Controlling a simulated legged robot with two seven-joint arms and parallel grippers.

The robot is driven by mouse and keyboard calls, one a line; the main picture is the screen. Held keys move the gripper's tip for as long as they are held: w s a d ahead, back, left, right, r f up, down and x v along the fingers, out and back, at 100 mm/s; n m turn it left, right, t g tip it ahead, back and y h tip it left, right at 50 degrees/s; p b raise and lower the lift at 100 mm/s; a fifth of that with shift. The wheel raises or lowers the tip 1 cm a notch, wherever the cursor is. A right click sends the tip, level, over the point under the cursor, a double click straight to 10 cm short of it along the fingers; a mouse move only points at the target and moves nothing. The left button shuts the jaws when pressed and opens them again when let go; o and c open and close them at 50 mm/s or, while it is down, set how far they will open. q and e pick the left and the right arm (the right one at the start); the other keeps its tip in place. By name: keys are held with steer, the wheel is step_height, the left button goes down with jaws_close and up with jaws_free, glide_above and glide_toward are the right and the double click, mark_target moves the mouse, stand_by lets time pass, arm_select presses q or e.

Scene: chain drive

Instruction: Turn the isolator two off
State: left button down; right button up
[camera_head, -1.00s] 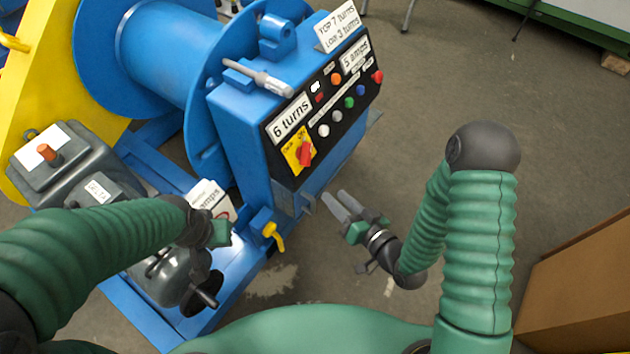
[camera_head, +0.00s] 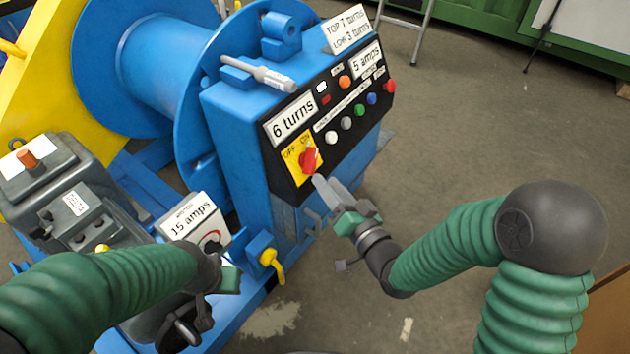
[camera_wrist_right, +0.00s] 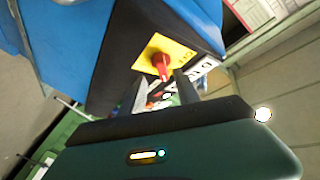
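A red rotary isolator knob (camera_head: 309,160) sits on a yellow plate (camera_head: 292,154) at the lower left of the black control panel. Small lettering on the plate is hard to read. The knob (camera_wrist_right: 161,66) also shows in the right wrist view, just beyond my fingertips. My right gripper (camera_head: 322,184) is just below and in front of the knob; its fingers (camera_wrist_right: 160,90) are apart with nothing between them. I see no clear contact with the knob. My left gripper (camera_head: 230,278) is low at the left by the blue frame; its fingers are not clearly visible.
The blue cabinet (camera_head: 240,165) carries the panel with several coloured buttons and a "6 turns" label (camera_head: 291,121). A yellow handle (camera_head: 271,262) sticks out below the panel.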

mark_target(314, 167)
steer(key=b+x, duration=0.1)
steer(key=x, duration=0.5)
steer(key=shift+w+a+r, duration=0.15)
steer(key=shift+w+a, duration=0.1)
steer(key=shift+w, duration=0.05)
jaws_close()
